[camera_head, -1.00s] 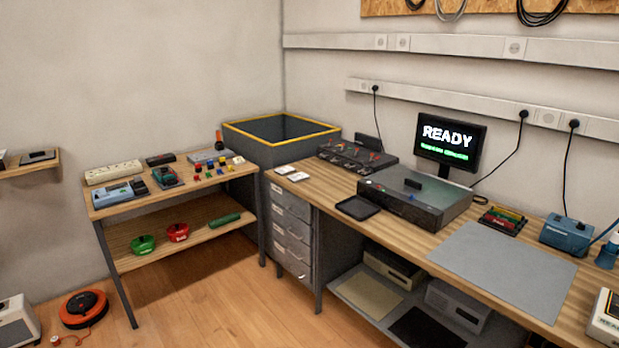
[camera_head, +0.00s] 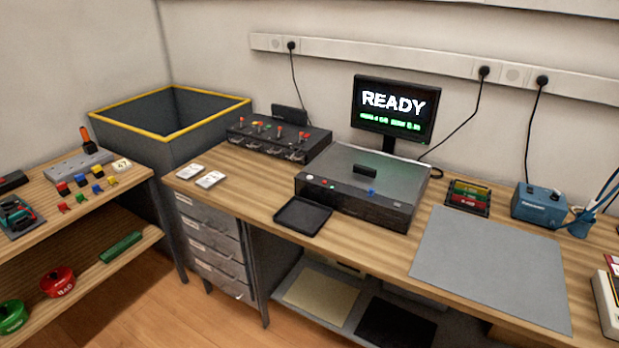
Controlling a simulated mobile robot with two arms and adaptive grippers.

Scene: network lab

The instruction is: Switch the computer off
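The computer (camera_head: 365,188) is a flat dark grey case on the wooden workbench. Neither of my grippers shows in this view.
A grey mat (camera_head: 490,266) and a black tray (camera_head: 303,216) lie on the bench. A black box with levers (camera_head: 278,138) stands left of the computer. A blue soldering unit (camera_head: 540,204) stands at right. A yellow-rimmed bin (camera_head: 170,150) and a side shelf (camera_head: 120,195) are at left.

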